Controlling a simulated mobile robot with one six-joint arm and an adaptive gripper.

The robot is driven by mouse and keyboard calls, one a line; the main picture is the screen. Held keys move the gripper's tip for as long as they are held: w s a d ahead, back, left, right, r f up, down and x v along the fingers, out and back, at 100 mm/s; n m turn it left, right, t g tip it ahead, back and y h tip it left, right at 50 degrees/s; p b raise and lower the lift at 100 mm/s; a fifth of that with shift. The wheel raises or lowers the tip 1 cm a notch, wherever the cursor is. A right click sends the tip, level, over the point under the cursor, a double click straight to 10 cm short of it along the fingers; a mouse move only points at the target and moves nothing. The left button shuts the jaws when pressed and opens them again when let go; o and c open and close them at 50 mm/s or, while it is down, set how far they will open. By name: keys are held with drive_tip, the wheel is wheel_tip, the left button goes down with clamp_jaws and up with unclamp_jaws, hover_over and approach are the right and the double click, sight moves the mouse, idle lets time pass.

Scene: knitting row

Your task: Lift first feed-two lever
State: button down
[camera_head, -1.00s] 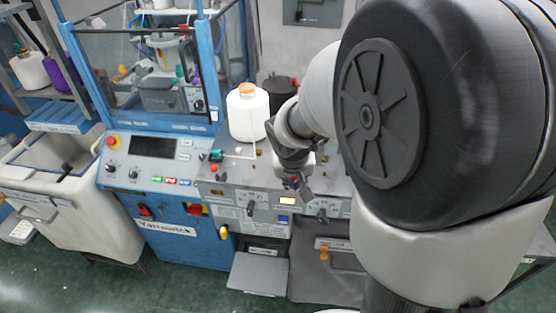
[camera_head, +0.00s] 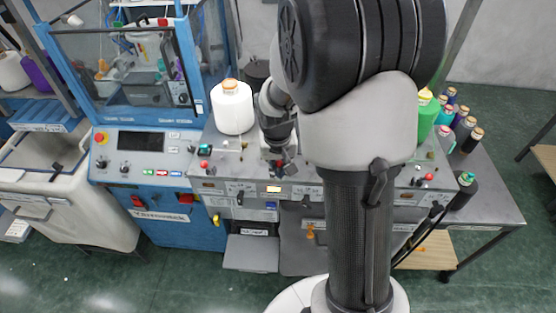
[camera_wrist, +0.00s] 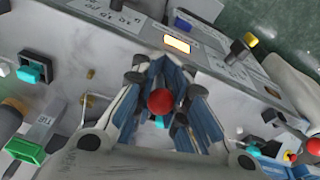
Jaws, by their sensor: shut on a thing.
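My gripper (camera_wrist: 160,84) is closed around a lever with a round red knob (camera_wrist: 160,101), which sits between its blue-grey fingers in the wrist view. The lever's stem is mostly hidden behind the fingers. Another red-knobbed lever (camera_head: 204,164) stands to the left, and one (camera_head: 429,176) to the right. The lever labels are too small to read for a feed number.
A white yarn cone (camera_head: 232,108) stands on the panel, left of my gripper. A blue-framed machine (camera_head: 150,208) is further left. A green cone (camera_head: 427,118) and several coloured spools are at the right. A lit yellow display (camera_wrist: 177,43) is near the gripper.

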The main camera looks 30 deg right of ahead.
idle(0.3)
drive_tip(key=c, duration=1.8)
unclamp_jaws()
drive_tip(key=shift+o, duration=0.2)
drive_tip(key=shift+r, duration=0.1)
wheel_tip(320, 180, up, 12)
drive_tip(key=s+a, duration=0.1)
drive_tip(key=shift+s+a, duration=0.2)
drive_tip(key=shift+s, duration=0.1)
